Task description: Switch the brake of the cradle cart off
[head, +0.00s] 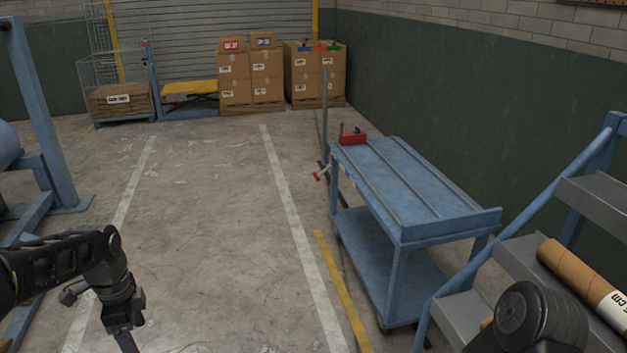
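A red device (352,139) sits on the cart's far end. Blue steps (500,255) with a brown roll (580,275) stand close on the right. A blue frame (50,170) stands left. Boxes (235,90) are at the back.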

